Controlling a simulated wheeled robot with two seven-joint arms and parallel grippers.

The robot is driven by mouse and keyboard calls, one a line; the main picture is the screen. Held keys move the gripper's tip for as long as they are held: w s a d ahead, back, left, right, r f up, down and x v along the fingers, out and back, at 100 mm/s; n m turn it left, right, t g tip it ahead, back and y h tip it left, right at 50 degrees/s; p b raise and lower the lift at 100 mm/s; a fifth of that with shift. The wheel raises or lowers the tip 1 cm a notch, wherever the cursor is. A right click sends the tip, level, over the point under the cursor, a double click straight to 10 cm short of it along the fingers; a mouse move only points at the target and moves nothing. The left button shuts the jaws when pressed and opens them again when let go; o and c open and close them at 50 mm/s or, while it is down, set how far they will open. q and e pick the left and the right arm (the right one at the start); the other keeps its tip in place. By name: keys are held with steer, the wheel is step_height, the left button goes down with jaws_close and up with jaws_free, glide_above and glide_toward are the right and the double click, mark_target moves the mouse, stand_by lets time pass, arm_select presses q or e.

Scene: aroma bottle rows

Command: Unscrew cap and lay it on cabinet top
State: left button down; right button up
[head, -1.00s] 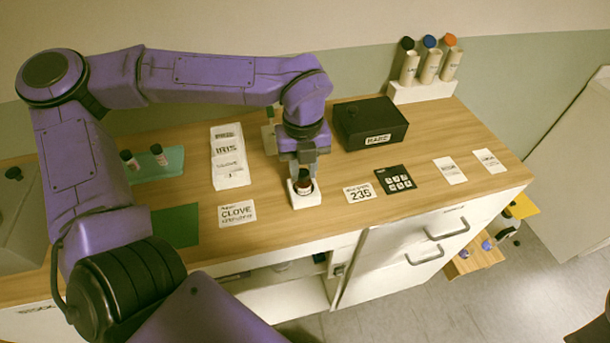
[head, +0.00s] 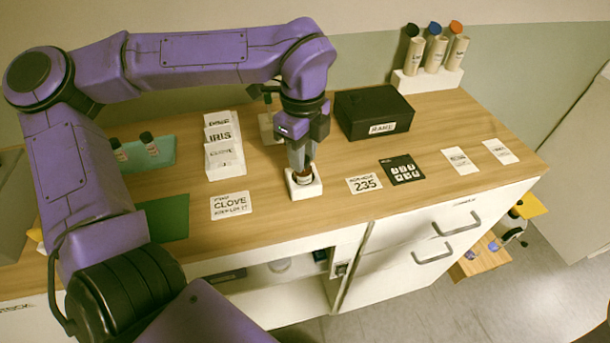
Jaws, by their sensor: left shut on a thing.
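A small brown bottle (head: 302,180) stands in a white square holder (head: 305,192) near the front middle of the cabinet top (head: 275,218). My left gripper (head: 301,172) points down over the holder, shut on the bottle's cap. The cap itself is mostly hidden between the fingers. I cannot tell whether the cap is loose on the bottle's neck. My right gripper is not in view.
Paper cards lie around the holder: the CLOVE card (head: 231,205) on its left, the 235 card (head: 364,184) on its right. A black box (head: 372,114) stands behind. Bare wood lies in front of the holder and between the cards.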

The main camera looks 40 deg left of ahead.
arm_select(q)
steer(key=shift+f+n+b, duration=0.15)
steer(key=shift+n+b, duration=2.1)
steer(key=shift+n, duration=0.05)
steer(key=n+b, duration=0.2)
steer(key=b, duration=0.1)
steer(key=shift+n, duration=0.4)
steer(key=shift+r, duration=0.2)
steer(key=c, duration=1)
jaws_free()
